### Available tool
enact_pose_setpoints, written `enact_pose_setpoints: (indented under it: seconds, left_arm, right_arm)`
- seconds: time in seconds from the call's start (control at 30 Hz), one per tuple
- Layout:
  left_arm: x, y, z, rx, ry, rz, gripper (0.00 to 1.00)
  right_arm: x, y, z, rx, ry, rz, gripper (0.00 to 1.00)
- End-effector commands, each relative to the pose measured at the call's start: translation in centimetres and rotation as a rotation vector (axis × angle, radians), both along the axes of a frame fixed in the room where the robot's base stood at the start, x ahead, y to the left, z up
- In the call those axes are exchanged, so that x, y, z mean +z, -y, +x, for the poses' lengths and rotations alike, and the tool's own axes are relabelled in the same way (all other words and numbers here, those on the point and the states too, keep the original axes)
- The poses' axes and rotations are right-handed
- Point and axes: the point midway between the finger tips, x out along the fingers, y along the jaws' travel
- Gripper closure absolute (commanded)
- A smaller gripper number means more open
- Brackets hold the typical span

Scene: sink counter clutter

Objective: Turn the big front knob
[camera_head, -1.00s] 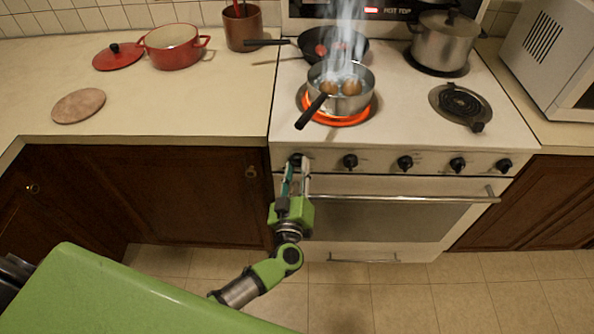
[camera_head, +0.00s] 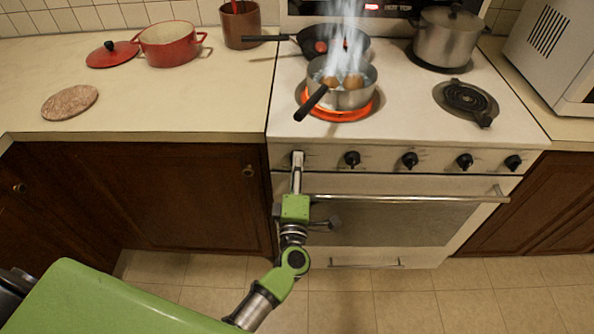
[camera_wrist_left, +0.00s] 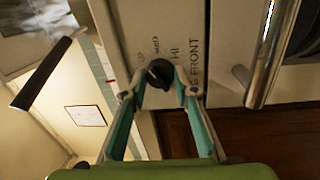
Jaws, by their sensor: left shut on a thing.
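The big front knob (camera_wrist_left: 160,73) is black and round, at the left end of the stove's front panel (camera_head: 325,158). In the left wrist view it sits between the fingertips of my left gripper (camera_wrist_left: 160,86), with "HI" and "FRONT" printed beside it. My left gripper (camera_head: 297,156) is shut on the knob, one finger on each side. In the head view the fingers are seen edge-on and mostly cover the knob. My right gripper is in neither view.
A smoking saucepan (camera_head: 350,96) with brown eggs stands on the glowing front-left burner (camera_head: 362,112), its handle pointing toward the front edge. The oven handle (camera_head: 410,198) runs close to the right of my gripper. Several other knobs line the panel.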

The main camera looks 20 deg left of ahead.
Motion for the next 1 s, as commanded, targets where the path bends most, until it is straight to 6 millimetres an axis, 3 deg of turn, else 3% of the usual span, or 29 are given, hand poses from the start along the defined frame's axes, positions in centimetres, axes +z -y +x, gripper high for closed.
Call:
enact_pose_setpoints:
  seconds: [0.4,1.0]
  left_arm:
    - [-0.2,0.0,0.0,0.003,0.061,-0.22,0.94]
    - [-0.1,0.0,0.0,0.002,0.073,-0.262,0.94]
  right_arm:
    - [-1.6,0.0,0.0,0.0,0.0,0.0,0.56]
    - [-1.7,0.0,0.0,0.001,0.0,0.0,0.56]
